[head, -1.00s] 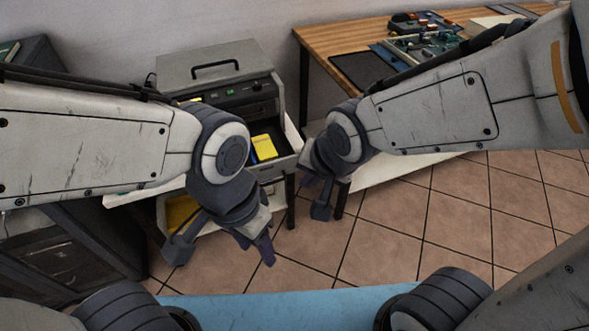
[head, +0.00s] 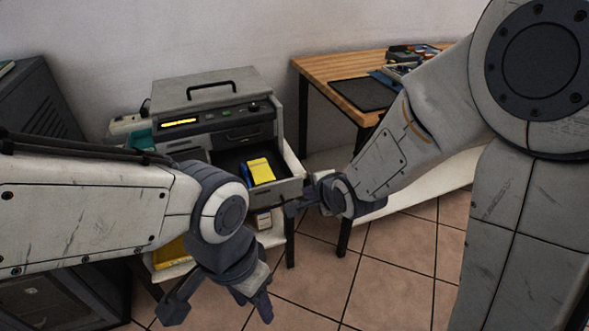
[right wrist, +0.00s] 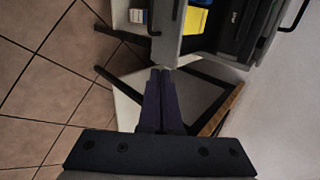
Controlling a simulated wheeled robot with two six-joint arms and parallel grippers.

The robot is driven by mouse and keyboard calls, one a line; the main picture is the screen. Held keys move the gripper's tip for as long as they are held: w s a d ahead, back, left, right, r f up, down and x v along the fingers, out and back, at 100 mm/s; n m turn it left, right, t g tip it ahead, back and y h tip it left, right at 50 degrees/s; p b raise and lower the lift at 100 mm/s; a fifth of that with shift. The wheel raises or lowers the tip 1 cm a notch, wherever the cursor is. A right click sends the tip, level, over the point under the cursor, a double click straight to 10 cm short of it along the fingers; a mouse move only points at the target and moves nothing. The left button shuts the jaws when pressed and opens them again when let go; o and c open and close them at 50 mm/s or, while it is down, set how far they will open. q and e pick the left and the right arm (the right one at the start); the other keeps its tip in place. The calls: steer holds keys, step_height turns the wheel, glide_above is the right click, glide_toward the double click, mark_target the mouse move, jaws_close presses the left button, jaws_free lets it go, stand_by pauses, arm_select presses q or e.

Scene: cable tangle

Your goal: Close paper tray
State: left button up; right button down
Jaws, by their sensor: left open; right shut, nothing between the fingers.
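The paper tray (head: 289,188) is pulled out of the front of the grey printer (head: 205,92) in the head view. A yellow pad (head: 259,171) with a blue item beside it lies in it. My right gripper (head: 296,207) is shut and empty, at the right end of the tray's front. In the right wrist view the shut fingers (right wrist: 162,72) point at the edge of the tray front (right wrist: 165,42); I cannot tell whether they touch. My left gripper (head: 222,306) is open and empty, in front of and below the tray; my left arm hides part of the printer.
A wooden table (head: 335,66) with a dark mat (head: 363,94) stands right of the printer. A dark cabinet (head: 45,110) stands at the left. A small box (head: 263,219) sits on the shelf below the tray. The tiled floor (head: 405,250) in front is clear.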

arm_select(q)
steer(key=shift+r, duration=0.6)
arm_select(e)
steer(key=shift+w+a+f, duration=0.45)
steer(key=shift+w+f, duration=0.3)
steer(key=shift+w, duration=0.6)
steer(key=shift+w+a+f, duration=0.4)
steer(key=shift+w+f, duration=0.3)
steer(key=shift+w, duration=0.6)
steer(key=shift+w+a+f, duration=0.45)
steer(key=shift+w+f, duration=0.3)
steer(key=shift+w, duration=0.6)
